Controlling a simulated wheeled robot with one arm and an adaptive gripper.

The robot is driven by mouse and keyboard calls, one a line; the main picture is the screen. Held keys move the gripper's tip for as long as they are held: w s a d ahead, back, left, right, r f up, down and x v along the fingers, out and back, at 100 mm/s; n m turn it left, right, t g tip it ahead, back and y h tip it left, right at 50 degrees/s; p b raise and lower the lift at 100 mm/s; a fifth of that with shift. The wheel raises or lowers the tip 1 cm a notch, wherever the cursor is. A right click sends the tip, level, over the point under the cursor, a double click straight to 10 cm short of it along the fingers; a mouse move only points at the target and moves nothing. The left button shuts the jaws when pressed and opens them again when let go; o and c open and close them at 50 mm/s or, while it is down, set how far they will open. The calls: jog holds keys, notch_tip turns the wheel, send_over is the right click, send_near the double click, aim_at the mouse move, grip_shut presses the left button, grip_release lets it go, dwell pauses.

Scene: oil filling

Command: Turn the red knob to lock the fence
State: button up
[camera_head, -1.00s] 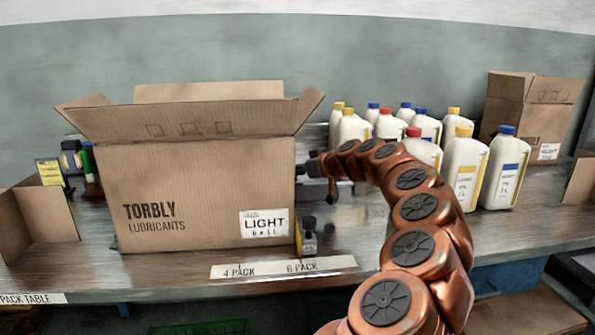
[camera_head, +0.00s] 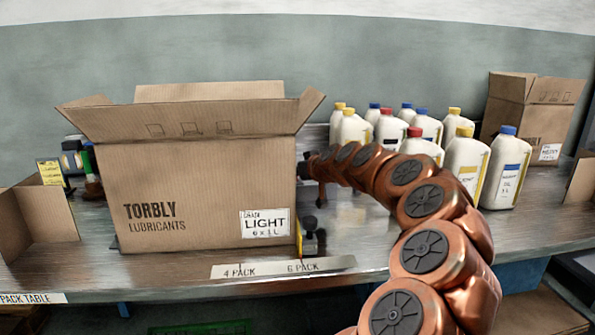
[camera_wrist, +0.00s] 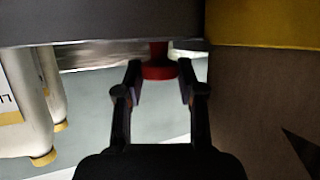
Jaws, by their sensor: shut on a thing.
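The red knob (camera_wrist: 159,67) shows at the top middle of the wrist view, below a dark grey bar (camera_wrist: 80,28). My gripper (camera_wrist: 160,76) has one black finger on each side of the knob and is shut on it. Exact contact is hard to see because the picture is dark. In the head view my wrist meets the right side of the large carton, and my fingers and the knob are not clear there. I cannot tell for certain which part is the fence. A yellow part (camera_wrist: 262,24) adjoins the bar in the wrist view.
The open TORBLY carton (camera_head: 185,190) stands close left of my wrist. Several white bottles (camera_head: 465,160) stand right of it, behind my arm. A second carton (camera_head: 548,120) stands at the back right. A small yellow-and-black fixture (camera_head: 309,230) sits at the large carton's right edge.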

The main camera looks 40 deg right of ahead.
jog(key=o, duration=0.8)
jog(key=shift+d+r+n+y, duration=0.1)
jog(key=shift+n+y, duration=0.6)
jog(key=shift+y, duration=0.2)
jog(key=shift+d+n+y, duration=0.1)
jog(key=shift+n+y, duration=0.3)
jog(key=shift+y, duration=0.1)
jog(key=shift+n+y, duration=0.3)
